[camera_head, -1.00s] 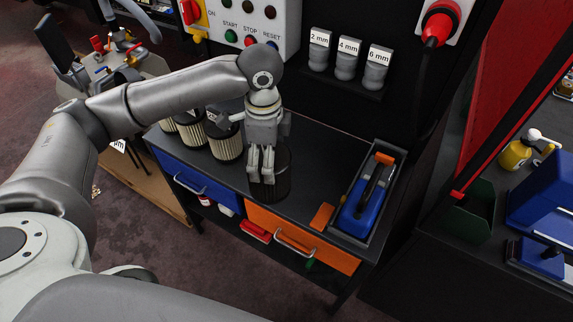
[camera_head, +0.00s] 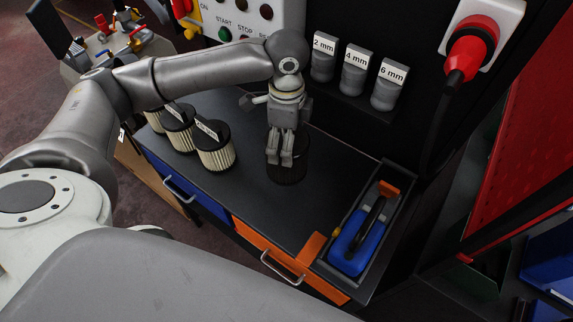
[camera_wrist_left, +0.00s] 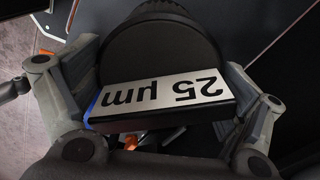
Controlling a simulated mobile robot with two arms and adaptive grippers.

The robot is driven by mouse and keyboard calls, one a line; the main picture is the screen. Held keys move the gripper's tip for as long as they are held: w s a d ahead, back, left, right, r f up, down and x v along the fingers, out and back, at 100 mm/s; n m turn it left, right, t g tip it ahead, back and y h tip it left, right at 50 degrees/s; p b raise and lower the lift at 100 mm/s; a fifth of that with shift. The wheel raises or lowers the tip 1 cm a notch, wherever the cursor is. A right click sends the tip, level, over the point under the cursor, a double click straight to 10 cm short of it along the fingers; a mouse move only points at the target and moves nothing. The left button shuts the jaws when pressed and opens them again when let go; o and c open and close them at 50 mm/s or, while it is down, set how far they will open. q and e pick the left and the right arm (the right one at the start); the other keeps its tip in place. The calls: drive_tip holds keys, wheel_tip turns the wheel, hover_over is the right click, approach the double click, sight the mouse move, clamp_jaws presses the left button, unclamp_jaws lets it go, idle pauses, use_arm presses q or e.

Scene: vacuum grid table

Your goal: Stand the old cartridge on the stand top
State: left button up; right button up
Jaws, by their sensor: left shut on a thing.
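The dark old cartridge (camera_head: 293,166) is upright below my left gripper (camera_head: 280,158), over the black stand top (camera_head: 255,195). I cannot tell whether its base touches the surface. In the left wrist view, my left gripper (camera_wrist_left: 160,100) has one finger on each side of the cartridge's label tab (camera_wrist_left: 165,95), which reads "25 µm", and is shut on it. The round black cap (camera_wrist_left: 160,45) shows behind the tab. The lower part of the cartridge is hidden in that view. My right gripper is not in view.
Several pale pleated cartridges (camera_head: 215,152) stand at the stand's left. A tray (camera_head: 333,262) with a blue and black tool (camera_head: 360,238) lies at the right, beside an orange block (camera_head: 311,248). Labelled grey holders (camera_head: 355,75) are on the back wall. The stand's front middle is clear.

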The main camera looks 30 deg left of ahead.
use_arm(q)
drive_tip(key=f, duration=0.3)
drive_tip(key=shift+s+f, duration=0.1)
drive_tip(key=shift+s, duration=0.25)
wheel_tip(320, 180, down, 4)
drive_tip(key=shift+w+r+p, duration=0.1)
drive_tip(key=shift+w+p, duration=0.05)
drive_tip(key=shift+p, duration=0.35)
drive_tip(key=shift+f, duration=0.55)
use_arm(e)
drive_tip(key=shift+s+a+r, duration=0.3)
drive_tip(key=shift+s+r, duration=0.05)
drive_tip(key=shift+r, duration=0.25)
use_arm(q)
drive_tip(key=o, duration=1.3)
drive_tip(key=shift+f, duration=0.1)
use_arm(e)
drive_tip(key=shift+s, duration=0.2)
